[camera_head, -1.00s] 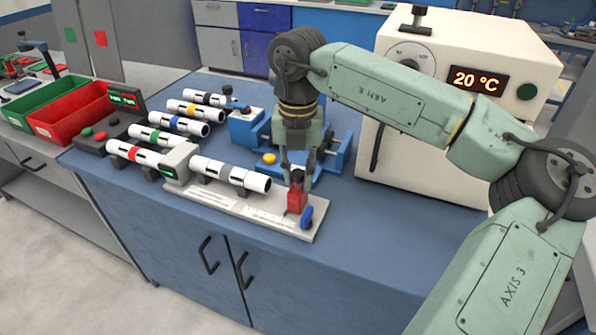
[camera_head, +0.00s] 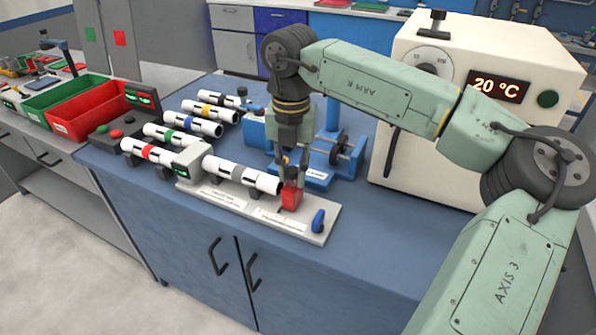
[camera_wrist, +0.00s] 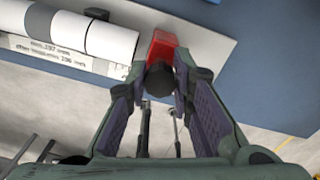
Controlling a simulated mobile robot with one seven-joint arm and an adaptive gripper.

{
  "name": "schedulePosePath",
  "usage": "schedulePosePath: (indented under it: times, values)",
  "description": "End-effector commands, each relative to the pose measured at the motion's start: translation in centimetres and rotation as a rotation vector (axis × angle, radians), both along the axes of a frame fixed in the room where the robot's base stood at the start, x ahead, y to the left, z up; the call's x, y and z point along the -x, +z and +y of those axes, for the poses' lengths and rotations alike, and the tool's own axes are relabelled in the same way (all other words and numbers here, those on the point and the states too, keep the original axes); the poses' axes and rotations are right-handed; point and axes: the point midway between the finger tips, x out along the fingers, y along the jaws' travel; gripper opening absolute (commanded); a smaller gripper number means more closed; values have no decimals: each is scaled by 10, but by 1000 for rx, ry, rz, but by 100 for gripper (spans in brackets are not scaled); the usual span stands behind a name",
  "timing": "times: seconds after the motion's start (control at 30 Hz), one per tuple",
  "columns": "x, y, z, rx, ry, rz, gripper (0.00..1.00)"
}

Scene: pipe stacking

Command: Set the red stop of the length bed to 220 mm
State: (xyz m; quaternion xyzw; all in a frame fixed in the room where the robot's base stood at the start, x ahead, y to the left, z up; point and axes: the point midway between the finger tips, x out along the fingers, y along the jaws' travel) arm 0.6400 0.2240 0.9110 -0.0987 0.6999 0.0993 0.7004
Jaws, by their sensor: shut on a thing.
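The length bed (camera_head: 255,211) is a pale plate along the front of the blue bench, with a printed scale too small to read in the head view. The red stop (camera_head: 291,197) stands on it near its right part, close to the right end of a white pipe with a grey band (camera_head: 242,175). My gripper (camera_head: 290,172) points down from above and is shut on the dark knob of the red stop. In the wrist view the red stop (camera_wrist: 162,45) shows beyond the fingers, with the dark knob (camera_wrist: 159,79) between them.
A blue lever (camera_head: 318,221) sits at the bed's right end. Several banded pipes (camera_head: 170,135) lie behind and left of the bed. A blue fixture (camera_head: 322,168) stands behind my gripper, and a white oven (camera_head: 420,150) at the right. The bench front right is clear.

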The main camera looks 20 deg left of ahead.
Motion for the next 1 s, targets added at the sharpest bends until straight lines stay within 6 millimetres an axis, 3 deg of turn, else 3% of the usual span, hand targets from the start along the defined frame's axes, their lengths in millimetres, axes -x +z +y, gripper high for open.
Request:
schedulePosePath:
  times: [0.07, 0.1, 0.4, 0.77, 1.0]
  values:
    - [-1, 0, -1, 1, -3, 0, 0]
    - [-1, 1, -1, 1, -3, 0, 23]
    - [0, 0, -1, 0, -2, 0, 42]
    - [0, 6, 0, 0, -2, -1, 42]
    - [-1, 48, 0, -1, -4, -4, 42]
